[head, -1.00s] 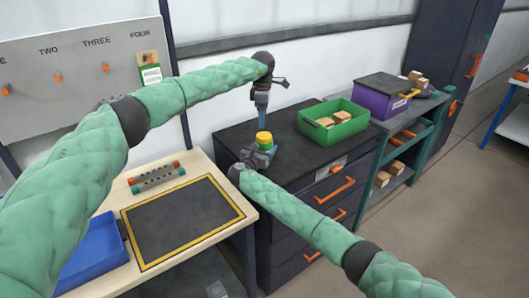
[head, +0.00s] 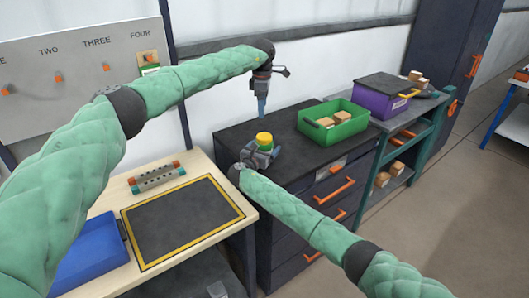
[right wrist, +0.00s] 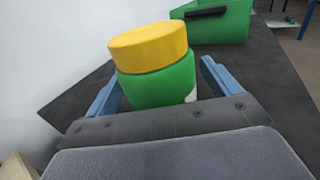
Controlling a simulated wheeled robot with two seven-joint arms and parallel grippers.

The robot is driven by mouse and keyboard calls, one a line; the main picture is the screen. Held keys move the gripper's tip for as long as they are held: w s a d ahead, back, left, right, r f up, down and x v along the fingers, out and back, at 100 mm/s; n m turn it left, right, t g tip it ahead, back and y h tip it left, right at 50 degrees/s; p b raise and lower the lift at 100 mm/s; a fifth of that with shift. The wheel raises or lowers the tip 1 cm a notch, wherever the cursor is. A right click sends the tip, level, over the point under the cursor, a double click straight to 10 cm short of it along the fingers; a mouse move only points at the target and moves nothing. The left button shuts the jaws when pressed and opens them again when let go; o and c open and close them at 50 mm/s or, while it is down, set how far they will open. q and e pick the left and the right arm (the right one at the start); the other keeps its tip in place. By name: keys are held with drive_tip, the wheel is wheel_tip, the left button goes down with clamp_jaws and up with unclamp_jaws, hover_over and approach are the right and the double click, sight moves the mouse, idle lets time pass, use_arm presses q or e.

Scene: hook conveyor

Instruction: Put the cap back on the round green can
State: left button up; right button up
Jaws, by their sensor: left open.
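The round green can (right wrist: 155,88) stands on the dark cabinet top, with the yellow cap (right wrist: 148,45) sitting on its top. In the head view the yellow cap (head: 264,138) also shows, with little of the can below it. In the head view my right gripper (head: 258,157) is low beside the can. My left gripper (head: 263,108) is open and empty, pointing down above the cap and apart from it. The cap's seam is too small to judge closely.
A green bin (head: 334,127) with wooden blocks stands right of the can. A purple box (head: 378,97) is farther right. A wooden bench with a dark mat (head: 185,222), a blue tray (head: 92,255) and a rack (head: 157,177) is at left. Bare cabinet top surrounds the can.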

drive_tip(key=shift+s+a+f, duration=0.1)
drive_tip(key=shift+s+f, duration=0.05)
drive_tip(key=b+v, duration=0.2)
drive_tip(key=v, duration=0.4)
drive_tip(key=shift+s+a, duration=0.35)
drive_tip(key=shift+s, duration=0.3)
